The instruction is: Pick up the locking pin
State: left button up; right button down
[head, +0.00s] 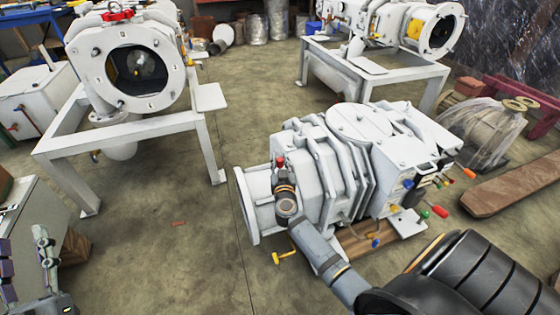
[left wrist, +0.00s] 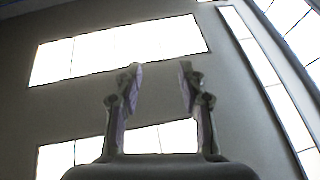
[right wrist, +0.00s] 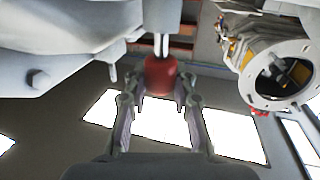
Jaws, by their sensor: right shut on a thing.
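The locking pin (right wrist: 161,76) shows in the right wrist view as a rounded red knob with a thin metal shaft running up from it. My right gripper (right wrist: 157,92) has its fingers on both sides of the knob and is shut on it. In the head view my right arm reaches in from the lower right to the flanged end of the grey pump (head: 340,160). A small red top shows there just above my wrist, and the fingers are mostly hidden. My left gripper (left wrist: 158,80) is empty with its fingers apart; it also shows at the lower left in the head view (head: 42,245).
A large vessel with a round opening (head: 168,45) stands on a white frame (head: 210,150) at the left. Another machine (head: 385,22) stands at the back right. A wooden beam (head: 510,185) lies at the right. The floor left of the pump is mostly clear.

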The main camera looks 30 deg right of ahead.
jog(key=shift+r+p, duration=0.55)
jog(key=shift+r, duration=0.15)
pick_arm(q)
notch_tip(320, 180, down, 19)
jog(key=g+p, duration=0.1)
jog(key=g, duration=0.8)
pick_arm(e)
jog(key=shift+r, duration=0.55)
jog(key=shift+r+p, duration=0.75)
jog(key=shift+r, duration=0.1)
pick_arm(q)
jog(key=s+d+f+g+p, duration=0.1)
jog(key=s+f+g, duration=0.9)
jog(key=s+f, duration=0.55)
pick_arm(e)
jog(key=shift+r, duration=0.75)
pick_arm(q)
notch_tip(320, 180, up, 8)
jog(key=s+a+f+g+y+p, duration=0.1)
jog(key=s+a+g+y+p, duration=0.2)
jog(key=p, duration=0.5)
notch_tip(320, 180, down, 7)
jog(key=w+h, duration=0.1)
jog(key=shift+w+a+r+n+p, duration=0.2)
jog(key=shift+w+a+n+p, duration=0.15)
jog(key=shift+w+n, duration=0.05)
pick_arm(e)
notch_tip(320, 180, up, 10)
